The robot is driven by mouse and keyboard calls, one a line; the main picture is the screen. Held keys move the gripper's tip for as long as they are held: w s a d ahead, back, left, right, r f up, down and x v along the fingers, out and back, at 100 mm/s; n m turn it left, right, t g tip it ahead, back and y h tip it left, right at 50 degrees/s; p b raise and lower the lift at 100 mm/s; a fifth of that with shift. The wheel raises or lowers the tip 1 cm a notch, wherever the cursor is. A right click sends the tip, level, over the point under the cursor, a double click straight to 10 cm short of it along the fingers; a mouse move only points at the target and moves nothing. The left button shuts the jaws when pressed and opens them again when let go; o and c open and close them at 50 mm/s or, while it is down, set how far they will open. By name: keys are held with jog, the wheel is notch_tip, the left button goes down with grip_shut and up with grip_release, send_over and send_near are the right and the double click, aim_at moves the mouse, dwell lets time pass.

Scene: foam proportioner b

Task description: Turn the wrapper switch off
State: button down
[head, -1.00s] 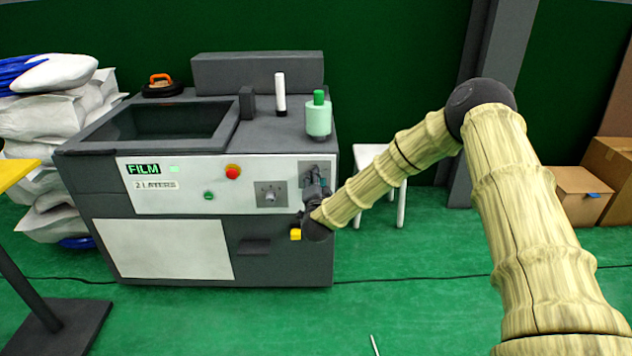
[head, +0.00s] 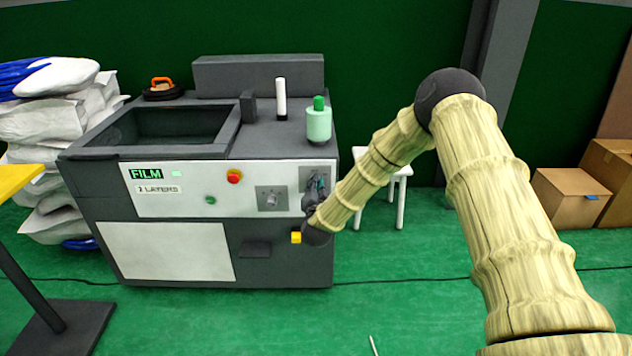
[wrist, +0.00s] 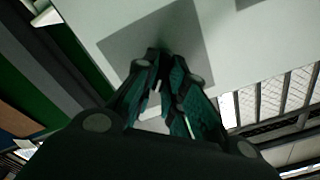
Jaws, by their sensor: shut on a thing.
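The wrapper machine has a pale control panel (head: 225,203) on its front. My gripper (head: 316,186) is at the panel's right end, in front of a grey square plate (head: 305,171). In the wrist view my gripper (wrist: 167,65) has its teal-padded fingers closed in at the tips over the grey plate (wrist: 165,35). It is shut on the switch handle there. The handle is mostly hidden by the fingers, so its angle cannot be told.
Left of the gripper are a second plate with a knob (head: 271,198), a red button (head: 234,177) and a green button (head: 210,200). A yellow block (head: 296,237) sits below the gripper. A white stool (head: 400,180) stands right of the machine.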

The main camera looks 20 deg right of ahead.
jog(key=n+p, duration=0.3)
jog(key=n, duration=0.4)
jog(key=shift+a+r+n+p, duration=0.1)
jog(key=shift+n+p, duration=0.25)
jog(key=shift+n, duration=0.35)
jog(key=c, duration=1.5)
grip_release()
jog(key=v, duration=1.2)
